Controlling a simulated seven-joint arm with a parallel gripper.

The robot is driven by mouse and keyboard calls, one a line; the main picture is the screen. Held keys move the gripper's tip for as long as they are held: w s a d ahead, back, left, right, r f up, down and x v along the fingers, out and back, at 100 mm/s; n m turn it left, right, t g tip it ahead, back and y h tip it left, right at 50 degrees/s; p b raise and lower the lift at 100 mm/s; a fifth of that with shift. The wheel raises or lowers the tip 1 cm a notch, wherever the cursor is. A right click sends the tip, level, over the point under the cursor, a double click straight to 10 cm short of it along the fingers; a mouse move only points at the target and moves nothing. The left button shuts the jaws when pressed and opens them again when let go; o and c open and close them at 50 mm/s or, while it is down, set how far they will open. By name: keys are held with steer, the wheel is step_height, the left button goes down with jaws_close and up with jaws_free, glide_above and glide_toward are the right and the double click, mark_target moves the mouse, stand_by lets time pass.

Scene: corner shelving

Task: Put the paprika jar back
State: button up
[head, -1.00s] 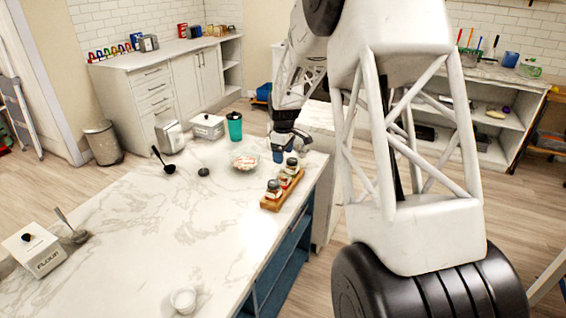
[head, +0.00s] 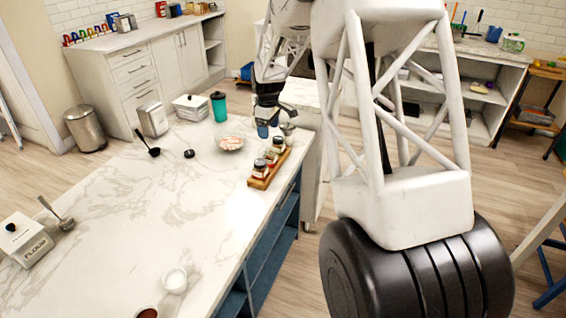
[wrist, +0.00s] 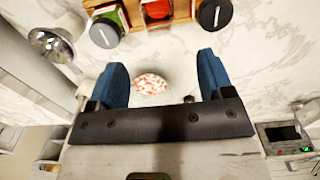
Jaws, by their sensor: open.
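A wooden spice rack (head: 260,183) stands near the counter's right edge, with several dark-lidded jars (head: 271,157) in it. In the wrist view the rack (wrist: 183,22) is at the top edge, with a green-labelled jar (wrist: 108,30), a red one (wrist: 156,10) and a black lid (wrist: 214,14). I cannot read which is paprika. A reddish-brown round thing (head: 147,313) is cut off by the head view's bottom edge; I cannot tell whether it is the jar. My gripper (head: 268,128) is open and empty beyond the rack; its blue fingers (wrist: 161,62) are spread apart.
A patterned bowl (head: 230,143) is left of my gripper. A white cup (head: 175,280) is in front. The counter's middle (head: 150,215) is clear.

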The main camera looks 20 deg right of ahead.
steer(key=s+a+r+m, duration=0.1)
steer(key=s+a+r, duration=0.2)
steer(key=s+r, duration=0.35)
steer(key=s+a+r+m+t, duration=0.1)
steer(key=s+a+r+m, duration=0.15)
steer(key=s, duration=0.65)
steer(key=s+a+r+m, duration=0.1)
steer(key=s+a+r, duration=0.1)
steer(key=s+r, duration=0.5)
steer(key=s+a+m, duration=0.2)
steer(key=s, duration=1.1)
steer(key=s+a+f+m+t, duration=0.1)
steer(key=s+a+m, duration=0.1)
steer(key=s, duration=1.2)
steer(key=shift+s+a+f+m, duration=0.15)
steer(key=shift+a+f+m, duration=0.05)
steer(key=shift+a+m, duration=0.2)
